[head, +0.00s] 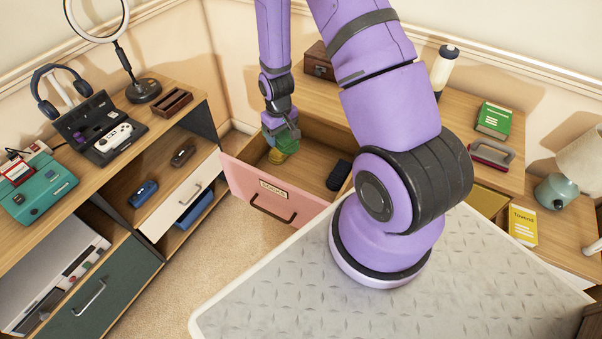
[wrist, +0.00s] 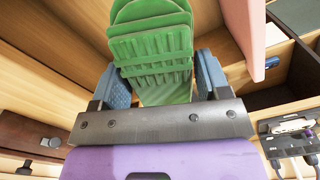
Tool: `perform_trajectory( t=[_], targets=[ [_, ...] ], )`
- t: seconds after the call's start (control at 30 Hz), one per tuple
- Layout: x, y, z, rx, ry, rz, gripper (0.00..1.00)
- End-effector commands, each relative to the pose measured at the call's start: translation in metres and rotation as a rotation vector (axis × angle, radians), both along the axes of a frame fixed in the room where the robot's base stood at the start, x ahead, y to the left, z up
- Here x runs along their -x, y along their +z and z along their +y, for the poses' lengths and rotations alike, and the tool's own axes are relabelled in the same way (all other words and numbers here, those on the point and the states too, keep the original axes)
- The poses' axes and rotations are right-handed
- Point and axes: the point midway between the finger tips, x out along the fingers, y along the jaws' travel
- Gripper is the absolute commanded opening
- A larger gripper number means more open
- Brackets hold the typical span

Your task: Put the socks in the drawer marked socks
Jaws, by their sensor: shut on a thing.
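The pink-fronted drawer (head: 245,190), labelled SOCKS, is pulled open below the wooden top. My gripper (head: 281,131) points down over the drawer's left part. In the wrist view its blue fingers (wrist: 165,85) are shut on a green ribbed bundle (wrist: 150,45), which looks like folded socks. The green bundle (head: 285,142) also shows at my fingertips in the head view. A dark rolled bundle (head: 339,175), perhaps socks, lies at the drawer's right side.
The drawer front also shows beside my gripper in the wrist view (wrist: 250,35). A shelf unit with a game controller (head: 114,137) and teal console (head: 40,187) stands left. Books, including a green one (head: 494,119), and a lamp (head: 557,190) are on the right. The drawer's middle is free.

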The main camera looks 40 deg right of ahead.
Motion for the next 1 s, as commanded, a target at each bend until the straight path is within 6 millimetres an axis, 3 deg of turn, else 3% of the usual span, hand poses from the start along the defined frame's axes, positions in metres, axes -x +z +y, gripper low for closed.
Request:
perform_trajectory(
  t=[0.4, 0.67, 1.0],
  targets=[
    [0.031, -0.091, -0.013, -0.012, -0.007, -0.001, 0.46],
    [0.037, -0.117, -0.013, -0.014, -0.008, -0.003, 0.46],
    [0.037, -0.164, -0.013, -0.014, -0.007, -0.003, 0.46]
  ],
)
